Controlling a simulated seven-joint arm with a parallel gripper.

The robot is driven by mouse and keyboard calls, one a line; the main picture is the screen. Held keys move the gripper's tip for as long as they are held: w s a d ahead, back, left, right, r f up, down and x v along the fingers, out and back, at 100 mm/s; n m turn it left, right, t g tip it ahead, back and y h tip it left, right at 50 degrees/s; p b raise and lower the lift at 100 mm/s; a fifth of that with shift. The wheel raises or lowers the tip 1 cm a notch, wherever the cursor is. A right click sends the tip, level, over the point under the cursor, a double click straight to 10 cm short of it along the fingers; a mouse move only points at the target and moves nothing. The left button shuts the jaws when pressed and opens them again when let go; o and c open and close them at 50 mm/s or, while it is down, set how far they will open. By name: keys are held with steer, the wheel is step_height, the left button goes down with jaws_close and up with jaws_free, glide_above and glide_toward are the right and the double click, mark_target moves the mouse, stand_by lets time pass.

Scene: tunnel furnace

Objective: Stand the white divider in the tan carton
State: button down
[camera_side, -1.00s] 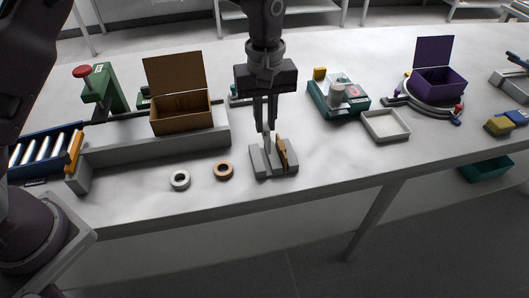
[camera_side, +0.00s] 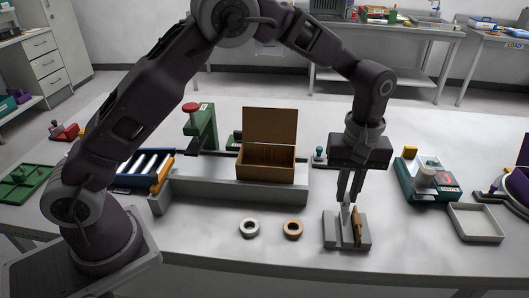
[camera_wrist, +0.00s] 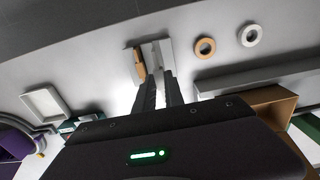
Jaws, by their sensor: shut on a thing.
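My gripper (camera_side: 349,202) points down over a small grey rack (camera_side: 332,230) on the table; it also shows in the wrist view (camera_wrist: 157,76). Its fingers are close together and shut on the white divider (camera_side: 346,217), a thin pale piece standing in the rack. A brown divider (camera_side: 358,227) stands beside it in the rack, to the right, and also shows in the wrist view (camera_wrist: 139,65). The tan carton (camera_side: 266,163) stands on a grey conveyor to the left, its lid raised at the back and its top open.
A white ring (camera_side: 249,236) and a tan ring (camera_side: 292,237) lie left of the rack. The grey conveyor (camera_side: 210,192) runs beneath the carton. A green press with a red knob (camera_side: 192,107) stands behind it. A green machine (camera_side: 421,184) and pale tray (camera_side: 476,222) are to the right.

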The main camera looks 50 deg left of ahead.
steer(key=a+r, duration=0.2)
steer(key=a, duration=0.5)
steer(key=a+r, duration=0.3)
steer(key=a, duration=0.4)
glide_toward(267, 143)
steer(key=s+d+r, duration=0.2)
steer(key=s+d, duration=0.1)
steer(key=d, duration=0.1)
steer(key=shift+s+f, duration=0.15)
steer(key=shift+f, duration=2.15)
steer(key=shift+f, duration=0.25)
steer(key=shift+f, duration=0.5)
steer(key=shift+f, duration=0.1)
steer(key=shift+f, duration=0.95)
steer(key=shift+f, duration=0.1)
